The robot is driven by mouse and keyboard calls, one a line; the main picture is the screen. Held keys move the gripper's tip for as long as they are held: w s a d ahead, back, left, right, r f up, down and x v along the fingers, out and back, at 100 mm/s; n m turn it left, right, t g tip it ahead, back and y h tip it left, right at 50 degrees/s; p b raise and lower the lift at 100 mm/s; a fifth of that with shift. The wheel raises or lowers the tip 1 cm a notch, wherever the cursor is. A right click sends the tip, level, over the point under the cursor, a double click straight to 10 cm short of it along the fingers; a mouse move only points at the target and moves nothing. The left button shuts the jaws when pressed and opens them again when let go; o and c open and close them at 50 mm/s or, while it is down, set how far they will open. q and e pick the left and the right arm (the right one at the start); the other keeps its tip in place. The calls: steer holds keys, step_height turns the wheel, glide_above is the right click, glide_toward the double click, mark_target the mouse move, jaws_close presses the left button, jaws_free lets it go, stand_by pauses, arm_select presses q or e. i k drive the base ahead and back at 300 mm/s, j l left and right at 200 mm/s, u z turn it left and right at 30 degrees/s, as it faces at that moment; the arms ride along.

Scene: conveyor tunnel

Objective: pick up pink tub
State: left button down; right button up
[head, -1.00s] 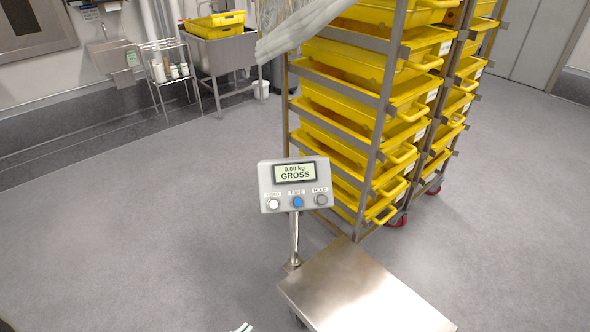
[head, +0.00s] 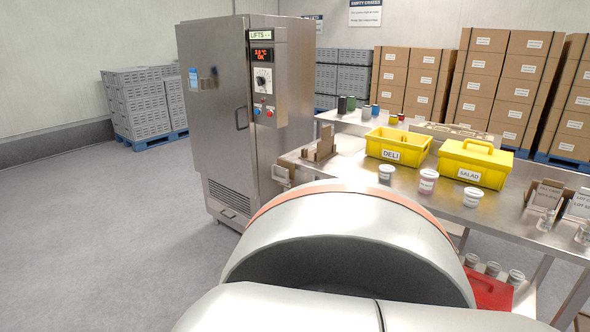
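A small tub with a pinkish body and a white lid and label (head: 427,183) stands on the steel table in the head view, right of centre. It is in front of the yellow DELI and SALAD crates, between two white-lidded tubs, one to its left (head: 386,174) and one to its right (head: 473,198). It is upright and nothing touches it. Neither of my grippers shows. A large white arm link of mine fills the bottom centre and hides part of the table's near side.
The steel table (head: 345,142) holds an open yellow DELI crate (head: 398,134), a yellow SALAD crate (head: 479,153) and card stands (head: 545,196). A steel cabinet (head: 215,125) stands left of it. A red crate (head: 487,290) and several tubs sit below. Floor at left is clear.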

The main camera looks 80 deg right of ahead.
mark_target(429, 178)
steer(key=z, duration=3.45)
